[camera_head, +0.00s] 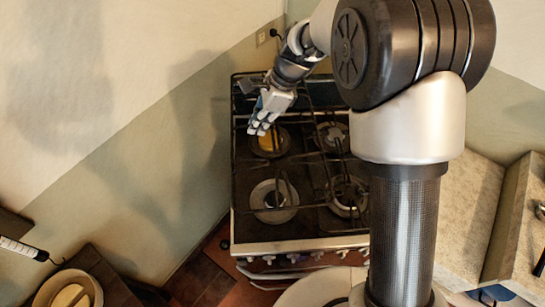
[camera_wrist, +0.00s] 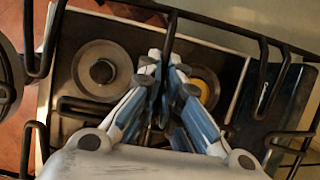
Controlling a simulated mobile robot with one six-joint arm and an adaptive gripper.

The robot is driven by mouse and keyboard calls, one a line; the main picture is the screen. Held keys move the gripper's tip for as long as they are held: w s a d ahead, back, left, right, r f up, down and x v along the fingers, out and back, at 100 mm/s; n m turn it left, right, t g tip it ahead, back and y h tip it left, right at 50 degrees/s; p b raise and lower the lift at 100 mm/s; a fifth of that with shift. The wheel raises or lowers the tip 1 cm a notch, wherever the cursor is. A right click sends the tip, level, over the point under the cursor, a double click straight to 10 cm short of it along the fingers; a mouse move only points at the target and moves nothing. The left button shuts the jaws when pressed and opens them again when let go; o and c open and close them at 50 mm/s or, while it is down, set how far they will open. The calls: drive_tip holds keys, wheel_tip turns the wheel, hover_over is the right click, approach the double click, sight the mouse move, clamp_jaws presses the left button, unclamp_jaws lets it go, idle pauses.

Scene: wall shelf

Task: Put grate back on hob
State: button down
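The hob (camera_head: 300,222) is the dark top of a stove with several burners, beside the wall. My gripper (camera_head: 262,128) is over its left side, near the back left burner. In the wrist view my gripper (camera_wrist: 166,72) has its blue-and-white fingers closed on a bar of the black grate (camera_wrist: 168,32). The grate's other bars stretch around the fingers, nearer the camera than the burners. The front left burner (camera_wrist: 103,71) and yellowish back left burner (camera_wrist: 203,86) show below. The gap between grate and hob cannot be judged.
Black bars also lie over the right burners (camera_head: 345,190). The wall (camera_head: 205,140) is close on the left. A pale counter (camera_head: 470,205) stands to the right. A round bowl-like item (camera_head: 92,285) is at the lower left.

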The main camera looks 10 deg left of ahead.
drive_tip(key=shift+w+a+f, duration=0.1)
drive_tip(key=shift+a, duration=0.15)
wheel_tip(320, 180, down, 20)
drive_tip(key=b, duration=0.5)
drive_tip(key=shift+r, duration=0.35)
drive_tip(key=c, duration=1.8)
unclamp_jaws()
drive_tip(key=shift+f, duration=0.2)
drive_tip(key=shift+r, duration=0.15)
drive_tip(key=shift+d+r, duration=0.1)
drive_tip(key=shift+r, duration=0.2)
drive_tip(key=s+p+v, duration=0.1)
drive_tip(key=p+v, duration=0.2)
drive_tip(key=v, duration=0.8)
drive_tip(key=shift+w+r, duration=0.15)
drive_tip(key=shift+w, duration=0.25)
